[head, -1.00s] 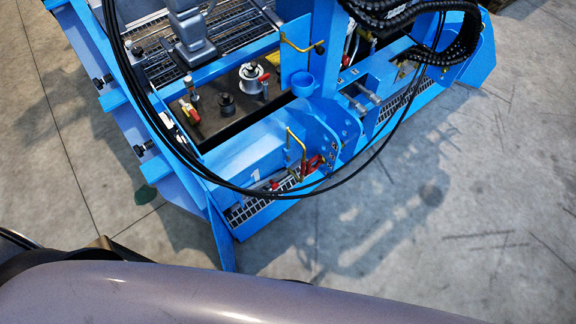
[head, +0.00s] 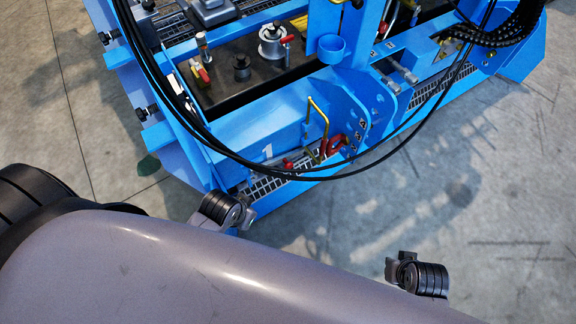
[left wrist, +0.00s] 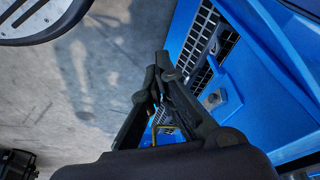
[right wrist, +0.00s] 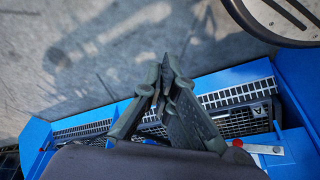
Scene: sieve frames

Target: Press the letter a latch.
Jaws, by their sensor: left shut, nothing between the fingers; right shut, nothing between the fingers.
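A blue machine frame (head: 255,120) fills the upper middle of the head view. A red latch handle (head: 337,145) sits beside a yellow bent bar (head: 321,125) on its front, near small dark labels too small to read. A small red part (head: 288,164) lies left of it. In the right wrist view a small mark like an A sits on the grating edge, above a red-tipped metal lever (right wrist: 262,148). My left gripper (left wrist: 156,78) is shut and empty beside the blue frame and grating. My right gripper (right wrist: 164,72) is shut and empty, in front of the grating.
Black cables (head: 255,189) loop across the machine's front. A blue cup (head: 332,48), a white round fitting (head: 272,42) and black knobs (head: 241,67) stand on the machine. The concrete floor (head: 480,200) is clear at the right.

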